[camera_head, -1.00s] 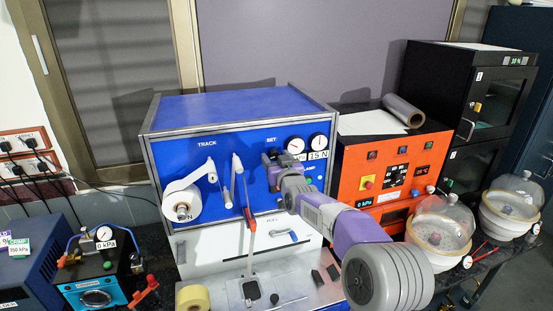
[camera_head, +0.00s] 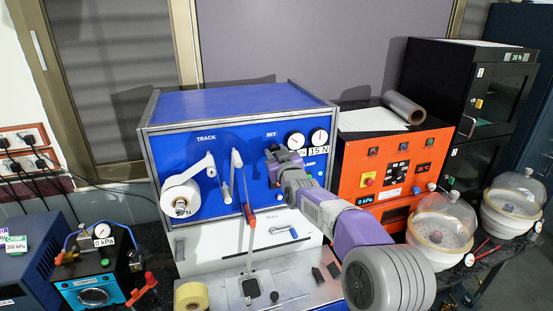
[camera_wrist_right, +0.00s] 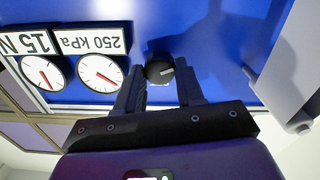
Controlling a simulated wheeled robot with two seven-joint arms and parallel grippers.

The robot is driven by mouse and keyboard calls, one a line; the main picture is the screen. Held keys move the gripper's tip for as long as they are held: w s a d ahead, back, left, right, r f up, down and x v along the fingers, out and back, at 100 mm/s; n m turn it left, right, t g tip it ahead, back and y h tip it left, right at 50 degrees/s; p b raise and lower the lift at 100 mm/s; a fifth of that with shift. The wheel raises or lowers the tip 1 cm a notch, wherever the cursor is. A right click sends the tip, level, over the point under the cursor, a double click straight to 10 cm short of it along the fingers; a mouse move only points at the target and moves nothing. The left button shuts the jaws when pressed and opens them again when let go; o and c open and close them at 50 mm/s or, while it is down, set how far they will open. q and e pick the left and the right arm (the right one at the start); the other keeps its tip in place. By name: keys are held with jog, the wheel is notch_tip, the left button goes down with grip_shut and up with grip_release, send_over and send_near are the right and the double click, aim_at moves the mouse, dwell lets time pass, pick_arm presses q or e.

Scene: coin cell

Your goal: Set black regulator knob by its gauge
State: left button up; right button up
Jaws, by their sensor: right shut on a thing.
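The black regulator knob (camera_wrist_right: 160,73) sits on the blue panel, with a pale pointer mark on its face. My right gripper (camera_wrist_right: 160,88) has its two fingers on either side of it and is shut on it. In the head view this gripper (camera_head: 274,158) covers the knob. Next to the knob is the round white gauge (camera_wrist_right: 100,74) labelled 250 kPa, upside down in the wrist view, with a red needle; its exact reading is too small to tell. The gauge also shows in the head view (camera_head: 296,140), its label partly hidden. My left gripper is not in view.
A second gauge (camera_head: 319,137) labelled 15 N is beside the first. A white tape roll (camera_head: 181,195) and a lever with a red part (camera_head: 249,214) are left of my gripper. An orange unit (camera_head: 430,155) and glass domes stand to the right.

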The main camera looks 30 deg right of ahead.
jog(key=shift+n+b, duration=1.45)
jog(key=shift+n, duration=0.65)
jog(key=o, duration=1)
jog(key=shift+o, duration=0.2)
jog(key=shift+s, duration=0.1)
